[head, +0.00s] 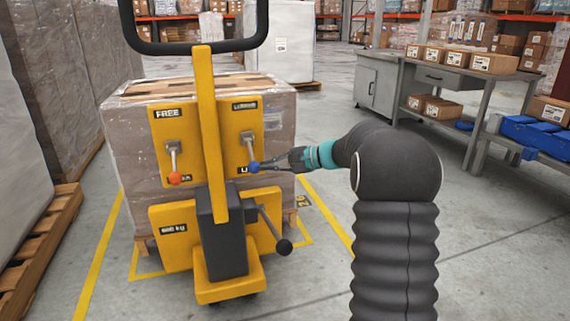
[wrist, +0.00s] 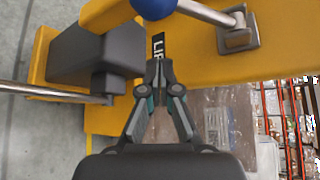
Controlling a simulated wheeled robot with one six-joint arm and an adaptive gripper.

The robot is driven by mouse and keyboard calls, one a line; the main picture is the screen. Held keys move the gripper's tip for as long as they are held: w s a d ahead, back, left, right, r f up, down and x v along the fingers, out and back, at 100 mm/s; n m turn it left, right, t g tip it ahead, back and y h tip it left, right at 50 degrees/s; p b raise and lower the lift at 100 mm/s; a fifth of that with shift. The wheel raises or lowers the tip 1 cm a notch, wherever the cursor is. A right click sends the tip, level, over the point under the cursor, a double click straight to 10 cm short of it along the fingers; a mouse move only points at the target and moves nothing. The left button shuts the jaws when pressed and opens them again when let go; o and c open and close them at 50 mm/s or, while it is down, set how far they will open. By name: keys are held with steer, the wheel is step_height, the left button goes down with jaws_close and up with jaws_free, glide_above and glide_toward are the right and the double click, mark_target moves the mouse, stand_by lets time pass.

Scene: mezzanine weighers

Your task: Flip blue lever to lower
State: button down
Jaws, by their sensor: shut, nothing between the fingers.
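The blue lever (head: 254,166) is on the right yellow panel (head: 239,119) of a yellow pallet truck, with its blue knob low on the panel and pointing down. In the wrist view the blue knob (wrist: 153,8) is at the top edge, on a metal rod. My gripper (head: 263,166) reaches in from the right, with its fingertips at the blue knob in the head view. In the wrist view my gripper (wrist: 159,64) is shut and empty, in front of a partly hidden label. I cannot tell whether it touches the knob.
A red-knobbed lever (head: 174,178) hangs on the left panel under a "FREE" label. A black-knobbed lever (head: 284,246) sticks out lower right. A wrapped pallet load (head: 130,148) stands behind the truck. A workbench (head: 440,75) stands at right; floor between is clear.

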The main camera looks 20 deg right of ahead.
mark_target(252, 157)
steer(key=shift+s+a+r, duration=0.35)
steer(key=shift+s+a, duration=0.3)
steer(key=shift+s+a+r, duration=0.35)
steer(key=shift+s+a, duration=0.25)
steer(key=shift+a+r, duration=0.1)
steer(key=shift+r, duration=0.05)
